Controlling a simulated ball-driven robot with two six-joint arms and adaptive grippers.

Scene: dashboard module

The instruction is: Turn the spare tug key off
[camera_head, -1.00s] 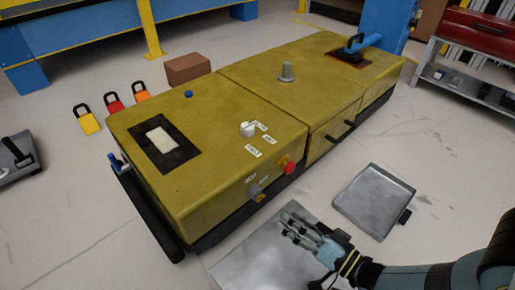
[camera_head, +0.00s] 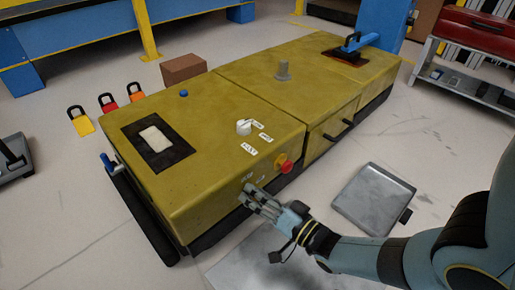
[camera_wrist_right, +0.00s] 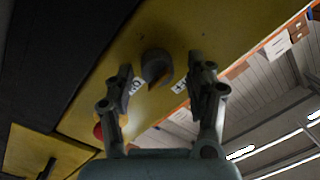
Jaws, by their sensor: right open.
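The yellow tug (camera_head: 220,110) stands across the middle of the head view. Its key switch is a grey round knob (camera_wrist_right: 156,66) with a notched, partly orange front, set in the yellow end face between two small white labels. In the head view my right gripper (camera_head: 252,197) is at that face and hides the knob. In the right wrist view the open fingers (camera_wrist_right: 162,76) stand on either side of the knob, with a gap visible at each side. I cannot tell how far the fingertips are from the panel. My left gripper is not in view.
A red button (camera_head: 286,163) sits right of the key, and a white knob (camera_head: 244,127) is on top. A grey tray (camera_head: 372,200) and a metal plate (camera_head: 250,262) lie on the floor nearby. Several padlock-shaped tags, including a yellow one (camera_head: 83,125), lie behind.

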